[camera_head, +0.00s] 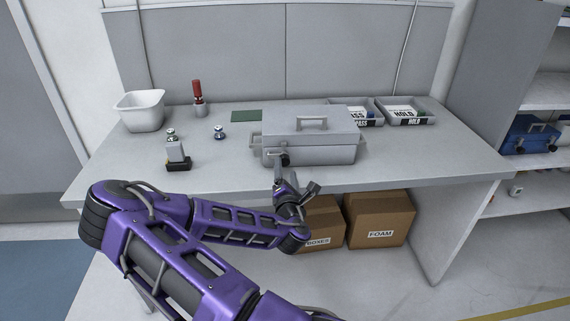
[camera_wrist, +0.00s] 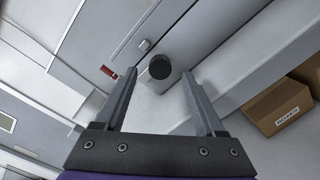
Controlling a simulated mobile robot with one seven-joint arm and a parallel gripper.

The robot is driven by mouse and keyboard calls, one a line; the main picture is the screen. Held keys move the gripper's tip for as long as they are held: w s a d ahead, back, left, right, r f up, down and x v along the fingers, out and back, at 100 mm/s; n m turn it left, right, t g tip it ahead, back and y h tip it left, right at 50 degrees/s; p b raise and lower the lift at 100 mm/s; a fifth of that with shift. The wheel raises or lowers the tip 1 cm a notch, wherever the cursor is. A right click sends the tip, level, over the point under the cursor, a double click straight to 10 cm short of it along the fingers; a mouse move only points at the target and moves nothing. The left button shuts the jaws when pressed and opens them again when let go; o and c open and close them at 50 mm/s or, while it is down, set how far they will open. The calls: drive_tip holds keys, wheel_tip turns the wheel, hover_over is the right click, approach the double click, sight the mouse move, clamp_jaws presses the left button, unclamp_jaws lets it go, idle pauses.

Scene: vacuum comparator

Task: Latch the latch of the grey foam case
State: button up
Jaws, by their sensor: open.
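The grey foam case (camera_head: 312,148) stands on the bench with its lid down and a handle on top. Its dark round latch knob (camera_head: 285,159) is on the front face near the left end. In the wrist view the latch knob (camera_wrist: 160,67) lies ahead, between the lines of the two fingers and beyond their tips. My gripper (camera_head: 284,178) is in front of the case, just below the knob. In the wrist view my gripper (camera_wrist: 158,78) is open, with nothing between the fingers. Whether the fingertips touch the case cannot be told.
On the bench (camera_head: 120,165) are a white tub (camera_head: 141,111), a red-handled tool (camera_head: 198,98), small metal weights (camera_head: 219,132), a block on a dark base (camera_head: 177,157) and labelled trays (camera_head: 407,112). Cardboard boxes (camera_head: 380,218) stand below.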

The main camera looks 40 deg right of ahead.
sight(285, 162)
drive_tip(key=x, duration=0.5)
clamp_jaws()
idle(0.3)
